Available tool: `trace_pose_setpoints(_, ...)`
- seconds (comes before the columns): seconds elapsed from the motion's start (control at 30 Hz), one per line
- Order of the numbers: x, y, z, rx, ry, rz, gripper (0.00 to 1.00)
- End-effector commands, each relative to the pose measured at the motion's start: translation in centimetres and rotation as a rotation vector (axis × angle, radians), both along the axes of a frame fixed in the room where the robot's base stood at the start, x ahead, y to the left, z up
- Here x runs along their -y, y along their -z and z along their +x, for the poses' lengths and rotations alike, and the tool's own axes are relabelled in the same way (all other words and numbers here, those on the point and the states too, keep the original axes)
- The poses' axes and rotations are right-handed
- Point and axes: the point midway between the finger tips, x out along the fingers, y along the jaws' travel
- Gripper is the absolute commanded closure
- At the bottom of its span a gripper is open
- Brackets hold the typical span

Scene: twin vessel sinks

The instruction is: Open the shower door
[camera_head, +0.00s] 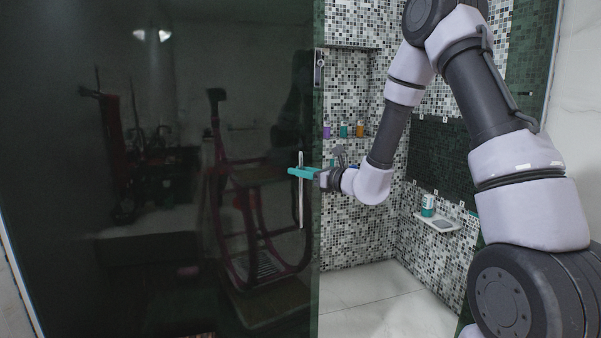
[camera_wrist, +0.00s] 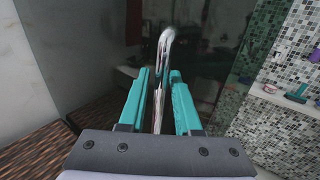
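The shower door (camera_head: 150,200) is a large dark, reflective glass panel filling the left of the head view. It also shows behind the fingers in the wrist view (camera_wrist: 90,50). Its handle (camera_head: 301,205) is an upright chrome bar near the panel's right edge. My gripper (camera_head: 292,172) is at the handle's upper part, with teal fingers. In the wrist view the handle (camera_wrist: 163,60) runs between the two fingers (camera_wrist: 160,75), with a visible gap on each side. The gripper looks open around the bar. Contact cannot be made out.
Right of the door's edge, the mosaic-tiled shower interior (camera_head: 350,230) is visible through a gap. Bottles (camera_head: 344,131) stand in a wall niche. A small shelf (camera_head: 440,223) holds a can (camera_head: 428,205). The pale shower floor (camera_head: 380,300) looks clear.

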Motion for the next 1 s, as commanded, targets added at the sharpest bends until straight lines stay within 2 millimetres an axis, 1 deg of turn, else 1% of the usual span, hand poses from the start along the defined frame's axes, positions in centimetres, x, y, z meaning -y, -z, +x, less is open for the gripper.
trace_pose_setpoints(0.17,0.8,0.0,-0.6,0.000,0.002,-0.001,0.68)
trace_pose_setpoints(0.27,2.1,0.0,-1.6,-0.001,0.004,-0.001,0.68)
trace_pose_setpoints(0.5,5.8,0.0,-4.8,-0.001,0.004,-0.002,0.68)
trace_pose_setpoints(0.63,7.2,0.0,-6.2,-0.001,0.002,-0.001,0.68)
trace_pose_setpoints(0.8,8.0,0.0,-7.0,-0.001,0.000,-0.001,0.68)
trace_pose_setpoints(1.0,8.2,0.0,-7.1,-0.001,0.000,-0.001,0.68)
